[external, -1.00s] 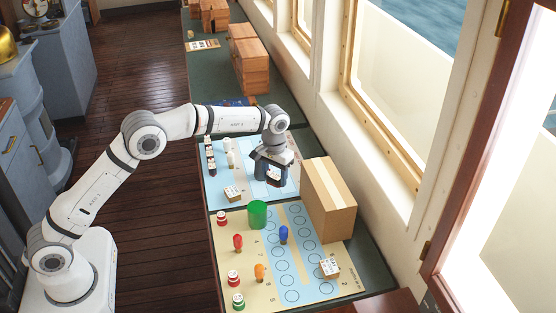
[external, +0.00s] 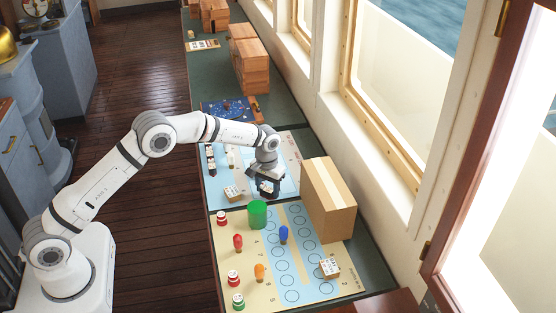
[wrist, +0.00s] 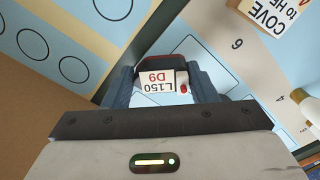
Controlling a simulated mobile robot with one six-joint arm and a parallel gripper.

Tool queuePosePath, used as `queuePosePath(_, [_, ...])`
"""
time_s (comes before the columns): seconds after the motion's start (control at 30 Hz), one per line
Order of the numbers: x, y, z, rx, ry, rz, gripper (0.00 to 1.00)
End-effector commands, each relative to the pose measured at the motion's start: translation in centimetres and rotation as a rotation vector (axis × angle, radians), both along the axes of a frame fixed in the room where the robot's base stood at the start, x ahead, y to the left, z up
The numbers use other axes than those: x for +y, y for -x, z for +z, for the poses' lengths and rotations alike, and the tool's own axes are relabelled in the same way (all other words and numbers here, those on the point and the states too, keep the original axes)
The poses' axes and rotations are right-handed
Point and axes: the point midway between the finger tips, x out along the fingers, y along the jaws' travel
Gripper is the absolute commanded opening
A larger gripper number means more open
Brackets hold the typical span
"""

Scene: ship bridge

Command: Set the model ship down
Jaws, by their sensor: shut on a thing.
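The model ship (wrist: 157,72) is a small vessel with a dark and red end and a white label reading "L150 D9". My gripper (wrist: 165,88) is shut on it, with a blue-grey finger on each side. In the external view my gripper (external: 267,187) is over the near right part of the far light-blue board (external: 288,150). The ship is mostly hidden there by the fingers. I cannot tell whether its underside touches the board.
A lettered block (external: 232,193) lies left of my gripper. A green cylinder (external: 257,213) stands just nearer the camera. A tall cardboard box (external: 328,200) stands close on the right. White pieces (external: 230,158) stand behind left. The near board (external: 330,295) holds several coloured pegs.

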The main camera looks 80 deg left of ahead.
Motion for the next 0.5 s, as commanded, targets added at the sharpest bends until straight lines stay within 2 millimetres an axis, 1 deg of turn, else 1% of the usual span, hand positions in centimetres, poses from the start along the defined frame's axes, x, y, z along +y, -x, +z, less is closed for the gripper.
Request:
queuePosePath(0.2, [0.01,-0.04,-0.06,-0.002,-0.001,0.000,0.30])
queuePosePath(0.33, [0.00,-0.04,-0.49,-0.002,-0.001,0.000,0.30])
queuePosePath(0.37, [0.01,-0.05,-0.39,-0.002,-0.001,0.000,0.54])
queuePosePath(0.5, [0.01,-0.05,-0.32,-0.002,-0.001,0.000,0.65])
